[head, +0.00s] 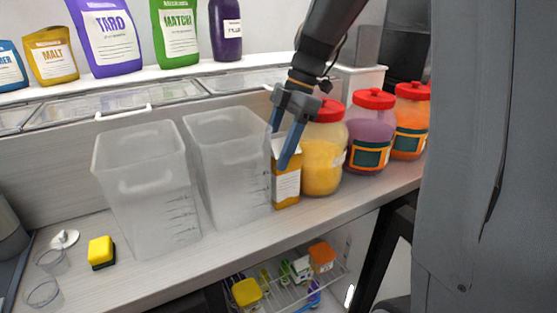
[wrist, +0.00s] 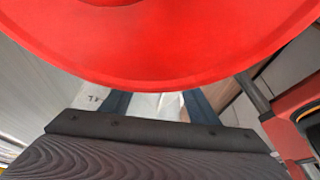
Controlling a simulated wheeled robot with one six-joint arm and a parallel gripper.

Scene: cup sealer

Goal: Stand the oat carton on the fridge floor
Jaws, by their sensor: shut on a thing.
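The oat carton (head: 286,187), orange-brown with a white label, stands upright on the counter between a clear bin and the yellow jar. My gripper (head: 280,148) reaches down from above and is shut on the carton's upper part, one finger on each side. In the wrist view a pale top, apparently the carton's (wrist: 158,106), shows between the blue-grey fingers; the rest of it is hidden. The fridge interior (head: 335,262) shows below the counter, with a wire shelf (head: 278,294) holding several small items. The fridge floor cannot be made out.
Jars with red lids, yellow (head: 321,165), purple (head: 371,140) and orange (head: 410,118), stand close on the carton's right. A red lid (wrist: 170,45) fills the upper wrist view. Two clear bins (head: 233,160) stand left. A yellow sponge (head: 101,251) lies front left.

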